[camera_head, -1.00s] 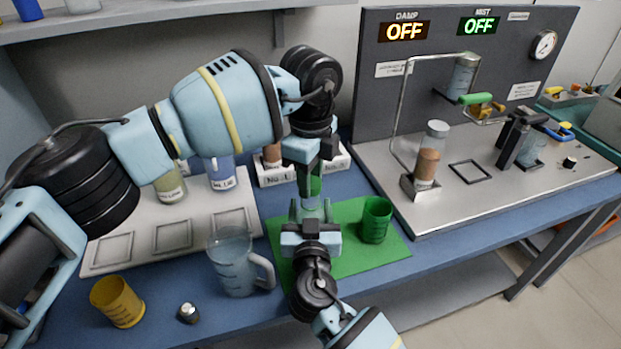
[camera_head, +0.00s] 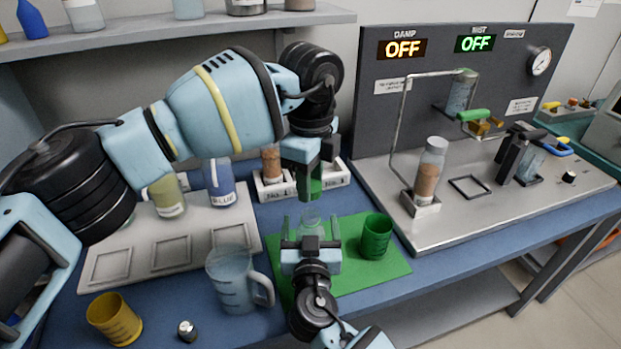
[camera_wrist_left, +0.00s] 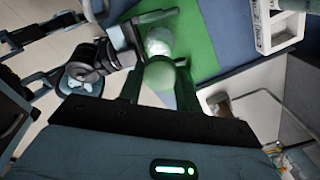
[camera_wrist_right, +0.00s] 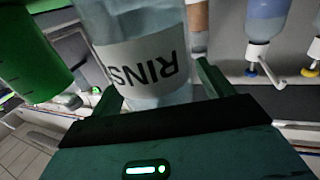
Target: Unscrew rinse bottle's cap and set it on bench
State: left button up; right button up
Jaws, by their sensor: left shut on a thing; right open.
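The rinse bottle (camera_head: 311,216) stands on the green mat (camera_head: 375,272), partly hidden by my right gripper. Its label reads RINS in the right wrist view (camera_wrist_right: 140,62), upside down. My left gripper (camera_head: 313,188) is shut on the pale green cap (camera_wrist_left: 158,80) and holds it above the bottle, apart from it. In the left wrist view the bottle's top (camera_wrist_left: 160,42) shows beyond the cap. My right gripper (camera_head: 310,238) is open, with its fingers on either side of the bottle. The blue bench (camera_head: 262,325) has bare surface in front.
A green cup (camera_head: 376,238) stands right of the bottle. A clear jug (camera_head: 232,282), a yellow cup (camera_head: 114,320) and a small knob-like object (camera_head: 187,330) stand at left. Behind is a white rack (camera_head: 335,172); the steel apparatus base (camera_head: 450,220) is at right.

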aim_at(311, 218)
pick_arm(q)
jog(key=shift+g, duration=0.3)
notch_tip(311, 218, down, 5)
jog(key=shift+b, duration=1.1)
jog(key=shift+f, duration=0.2)
pick_arm(e)
jog(key=s, duration=1.2)
